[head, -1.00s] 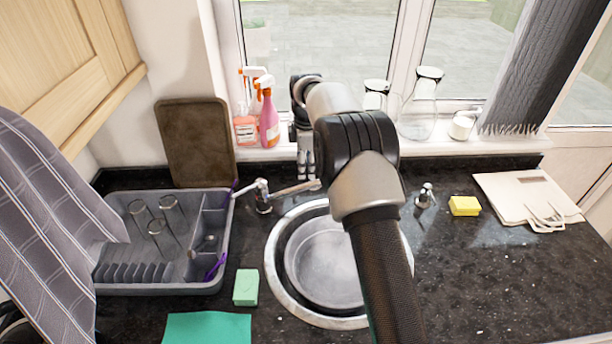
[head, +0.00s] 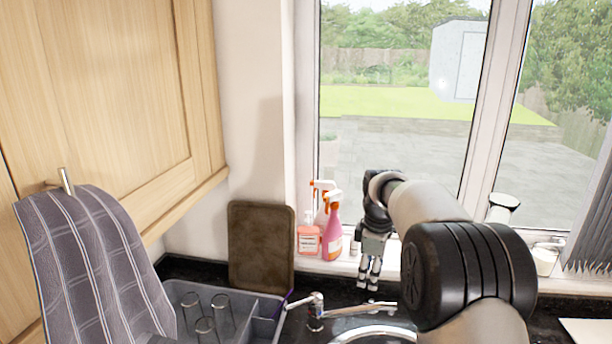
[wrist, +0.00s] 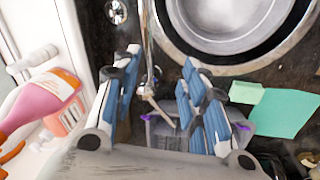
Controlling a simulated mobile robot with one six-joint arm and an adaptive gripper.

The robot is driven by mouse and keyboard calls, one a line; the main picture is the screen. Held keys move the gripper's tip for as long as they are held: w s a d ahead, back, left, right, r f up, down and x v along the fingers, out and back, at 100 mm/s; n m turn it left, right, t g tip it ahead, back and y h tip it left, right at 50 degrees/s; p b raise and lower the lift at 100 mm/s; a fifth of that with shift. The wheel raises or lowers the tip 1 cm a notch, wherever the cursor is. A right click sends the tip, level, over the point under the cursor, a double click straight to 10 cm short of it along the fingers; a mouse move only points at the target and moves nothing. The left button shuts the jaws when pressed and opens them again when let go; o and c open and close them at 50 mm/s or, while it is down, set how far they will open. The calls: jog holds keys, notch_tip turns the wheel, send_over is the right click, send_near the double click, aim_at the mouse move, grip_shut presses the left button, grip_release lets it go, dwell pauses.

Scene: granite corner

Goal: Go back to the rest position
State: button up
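My gripper (head: 367,286) hangs pointing down over the counter behind the tap, right of the spray bottles. In the wrist view my gripper (wrist: 162,58) has its two blue-padded fingers spread apart with nothing held between them. The tap (head: 316,312) stands left of and below the fingers in the head view. In the wrist view the tap's spout shows between the fingers, and how far apart they are in depth I cannot tell.
Pink spray bottles (head: 332,232) stand on the sill by the window. A brown board (head: 261,246) leans on the wall behind the dish rack (head: 258,311) with glasses (head: 205,329). A round sink (wrist: 272,58) and green cloth (wrist: 287,112) lie below. A wooden cupboard (head: 100,90) fills the left.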

jog(key=s+a+r+m+t+b, duration=0.1)
jog(key=s+r+m, duration=0.3)
jog(key=s, duration=0.6)
jog(key=s+a+r+m+t+b, duration=0.1)
jog(key=s+r+m, duration=0.3)
jog(key=s, duration=0.5)
jog(key=s+f+m+b, duration=0.1)
jog(key=s+f+m, duration=0.1)
jog(key=s, duration=0.8)
jog(key=s+a+f+m+t+b, duration=0.1)
jog(key=s+f+m, duration=0.2)
jog(key=s, duration=0.8)
jog(key=shift+f+b, duration=0.3)
jog(key=shift+f, duration=0.3)
